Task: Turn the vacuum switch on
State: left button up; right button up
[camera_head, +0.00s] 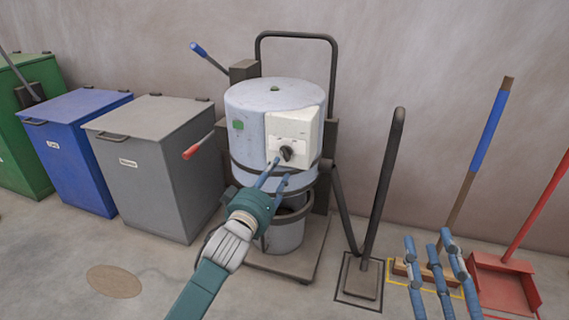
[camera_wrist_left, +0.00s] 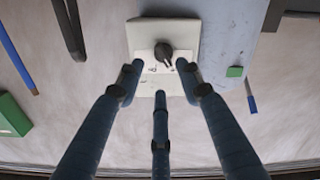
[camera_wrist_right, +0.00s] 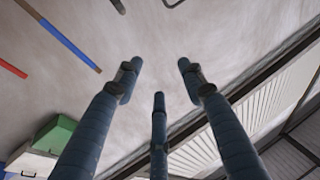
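The vacuum (camera_head: 262,110) is a pale blue-grey drum on a wheeled frame against the wall. A white switch panel (camera_head: 303,128) on its front carries a dark rotary knob (camera_head: 287,153). My left gripper (camera_head: 277,168) is in front of the panel, its fingers pointing at the knob. In the left wrist view the knob (camera_wrist_left: 164,52) sits ahead of the spread fingers, and none appears to close on it. The left gripper is open and empty. My right gripper (camera_head: 432,250) is at the lower right, open and empty, well away from the vacuum.
A red-handled lever (camera_head: 193,151) and a blue-handled lever (camera_head: 198,49) stick out left of the drum. Grey (camera_head: 188,150), blue (camera_head: 62,140) and green bins stand left. A vacuum wand (camera_head: 386,185), broom (camera_head: 488,130) and red dustpan (camera_head: 500,285) are on the right.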

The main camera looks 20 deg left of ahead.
aim_at(286, 157)
pick_arm(q)
jog(key=w+b, duration=0.2)
jog(key=w, duration=0.5)
jog(key=shift+w+d+f, duration=0.1)
jog(key=shift+w+d, duration=0.05)
jog(key=shift+w, duration=0.45)
pick_arm(e)
jog(key=s+r+t+y, duration=0.2)
jog(key=s+r+t, duration=0.4)
jog(key=r, duration=0.4)
jog(key=shift+s+d+r, duration=0.3)
jog(key=shift+s, duration=0.15)
pick_arm(q)
grip_shut()
